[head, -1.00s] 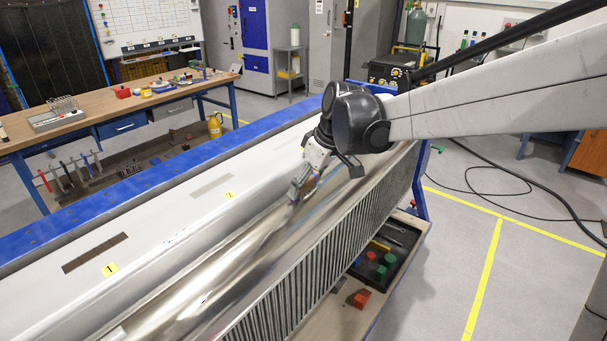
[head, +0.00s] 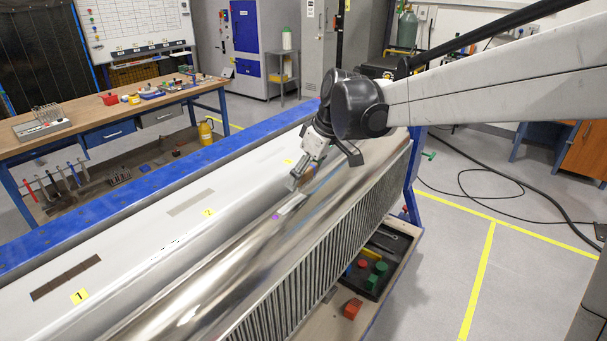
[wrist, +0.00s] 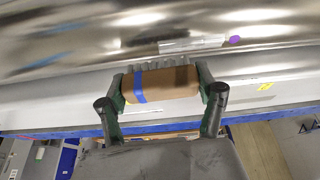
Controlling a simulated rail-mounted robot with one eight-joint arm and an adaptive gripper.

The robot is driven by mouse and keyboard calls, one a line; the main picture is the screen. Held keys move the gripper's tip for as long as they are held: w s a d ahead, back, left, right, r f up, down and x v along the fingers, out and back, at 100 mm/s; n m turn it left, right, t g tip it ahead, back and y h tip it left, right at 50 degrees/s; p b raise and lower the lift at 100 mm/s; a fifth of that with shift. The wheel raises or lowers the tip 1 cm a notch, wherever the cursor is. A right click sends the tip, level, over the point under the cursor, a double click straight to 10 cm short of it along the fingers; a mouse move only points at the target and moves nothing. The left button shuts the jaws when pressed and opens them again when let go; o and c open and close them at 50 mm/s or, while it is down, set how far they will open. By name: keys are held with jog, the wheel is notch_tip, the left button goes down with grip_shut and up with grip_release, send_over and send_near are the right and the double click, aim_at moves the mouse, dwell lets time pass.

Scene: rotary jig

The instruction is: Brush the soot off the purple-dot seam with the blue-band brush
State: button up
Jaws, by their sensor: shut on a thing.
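My gripper (wrist: 161,78) is shut on the blue-band brush (wrist: 172,83), a brown block with a blue band near its left end in the wrist view. Its grey bristles point toward the polished metal. The purple dot (wrist: 234,40) sits at the right end of a pale seam strip (wrist: 190,44), just beyond the bristles. In the head view my gripper (head: 300,178) is low over the metal, by the far end of the pale seam (head: 291,205); the purple dot (head: 275,217) is at its near end. I see no dark soot on this strip. Whether the bristles touch is unclear.
The white panel beside the metal carries a dark brown strip (head: 66,278) by yellow label 1 (head: 79,296) and a greyish strip (head: 190,203) by label 2 (head: 208,212). A blue beam (head: 150,190) runs behind. A black tray (head: 385,258) with coloured blocks lies below right.

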jog(key=shift+w+r, duration=0.15)
jog(key=shift+r, duration=0.35)
jog(key=shift+r+p, duration=1.2)
jog(key=shift+r, duration=0.65)
